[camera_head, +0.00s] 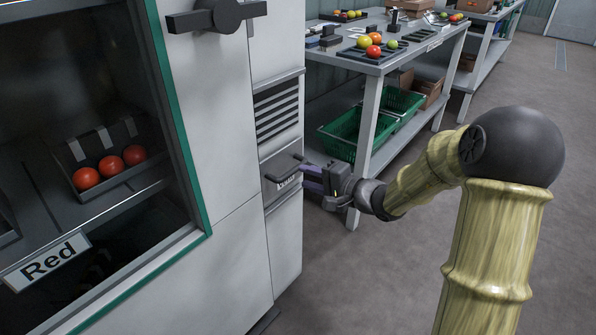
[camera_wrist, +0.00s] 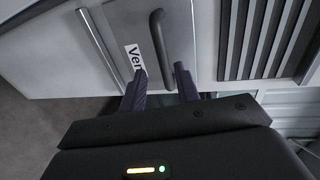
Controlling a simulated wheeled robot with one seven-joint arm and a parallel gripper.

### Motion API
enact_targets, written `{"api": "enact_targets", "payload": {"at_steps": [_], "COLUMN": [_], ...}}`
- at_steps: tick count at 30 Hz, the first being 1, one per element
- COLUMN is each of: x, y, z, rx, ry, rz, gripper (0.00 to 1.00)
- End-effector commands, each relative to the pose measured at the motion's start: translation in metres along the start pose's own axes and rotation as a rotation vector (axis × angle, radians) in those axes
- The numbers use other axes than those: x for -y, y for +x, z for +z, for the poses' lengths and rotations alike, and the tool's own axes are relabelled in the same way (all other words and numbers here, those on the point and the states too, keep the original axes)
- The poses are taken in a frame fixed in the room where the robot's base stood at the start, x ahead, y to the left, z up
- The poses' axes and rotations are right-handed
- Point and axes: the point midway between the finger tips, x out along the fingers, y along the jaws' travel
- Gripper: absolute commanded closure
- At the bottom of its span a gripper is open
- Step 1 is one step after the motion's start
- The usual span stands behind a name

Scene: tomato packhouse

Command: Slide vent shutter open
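The vent shutter (camera_head: 286,160) is a flat grey panel on the narrow side of the white cabinet. It has a dark bar handle (camera_head: 279,180) and a white label, partly hidden in the head view; "Ven" (camera_wrist: 133,62) is readable in the wrist view. Dark vent slats (camera_head: 276,110) show uncovered above the panel. My gripper (camera_head: 304,178) is at the panel's right edge, close to the handle. In the wrist view, my gripper (camera_wrist: 160,72) has its two fingers apart, with the lower end of the handle (camera_wrist: 158,40) between the tips. Contact cannot be told.
A window (camera_head: 90,130) with red tomatoes behind it and a "Red" sign fills the left. A dark knob handle (camera_head: 216,16) juts out above. A grey table (camera_head: 372,90) with tomatoes and green crates (camera_head: 345,135) stands just behind my gripper. Floor at the lower middle is clear.

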Motion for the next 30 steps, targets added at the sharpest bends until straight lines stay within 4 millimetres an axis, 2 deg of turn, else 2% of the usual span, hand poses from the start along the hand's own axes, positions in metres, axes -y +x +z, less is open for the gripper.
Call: {"api": "enact_targets", "payload": {"at_steps": [1,6,16,21,30], "x": [0.002,0.002,0.000,-0.001,-0.002], "y": [-0.012,-0.046,-0.107,-0.118,-0.119], "z": [-0.001,-0.001,-0.001,0.000,0.000], "rx": [-0.004,-0.004,-0.003,0.000,0.001], "ry": [0.001,0.001,0.003,0.003,0.002], "rz": [0.003,0.004,0.004,0.004,0.004], "gripper": [0.68,0.68,0.68,0.68,0.68]}}
